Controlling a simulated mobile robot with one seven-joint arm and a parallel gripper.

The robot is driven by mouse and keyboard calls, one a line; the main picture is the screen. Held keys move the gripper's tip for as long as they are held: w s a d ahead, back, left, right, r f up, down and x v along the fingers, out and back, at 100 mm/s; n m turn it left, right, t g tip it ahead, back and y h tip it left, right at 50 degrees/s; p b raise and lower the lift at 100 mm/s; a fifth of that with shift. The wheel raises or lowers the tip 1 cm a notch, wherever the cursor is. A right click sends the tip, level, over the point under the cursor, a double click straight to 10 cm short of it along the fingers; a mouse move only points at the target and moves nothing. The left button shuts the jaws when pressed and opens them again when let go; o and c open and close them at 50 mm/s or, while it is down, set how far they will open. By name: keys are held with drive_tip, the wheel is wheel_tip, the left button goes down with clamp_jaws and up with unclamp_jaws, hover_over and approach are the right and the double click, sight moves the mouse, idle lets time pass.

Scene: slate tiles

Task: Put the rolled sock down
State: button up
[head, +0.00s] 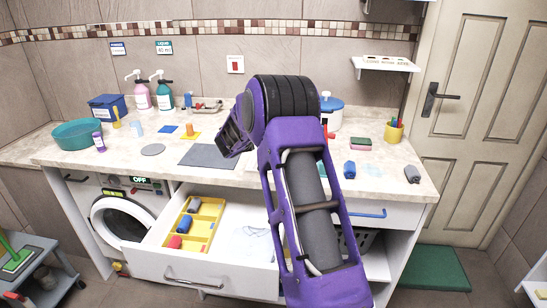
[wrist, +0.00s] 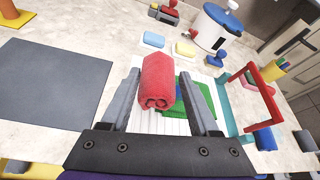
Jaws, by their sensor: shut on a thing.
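In the wrist view a red rolled sock (wrist: 168,78) sits between the two grey fingers of my gripper (wrist: 160,80). The fingers are shut on it, one at each side, and its coiled end faces the camera. It appears above a white slatted surface (wrist: 146,123) and a green item (wrist: 183,110); I cannot tell the gap beneath it. In the head view my arm hides the gripper's fingers and the held sock.
The open drawer (head: 217,268) has a yellow divided tray (head: 212,209) with several rolled items. On the counter (head: 300,178) a blue roll (head: 349,170) and a grey roll (head: 412,174) lie at right. A red frame (wrist: 267,95) stands beside the gripper. A grey mat (wrist: 50,82) lies bare at left.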

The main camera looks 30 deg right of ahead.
wheel_tip(320, 180, down, 8)
drive_tip(key=shift+f, duration=0.2)
drive_tip(key=shift+f, duration=0.1)
drive_tip(key=shift+f+b, duration=0.15)
drive_tip(key=shift+b, duration=0.3)
drive_tip(key=o, duration=1.3)
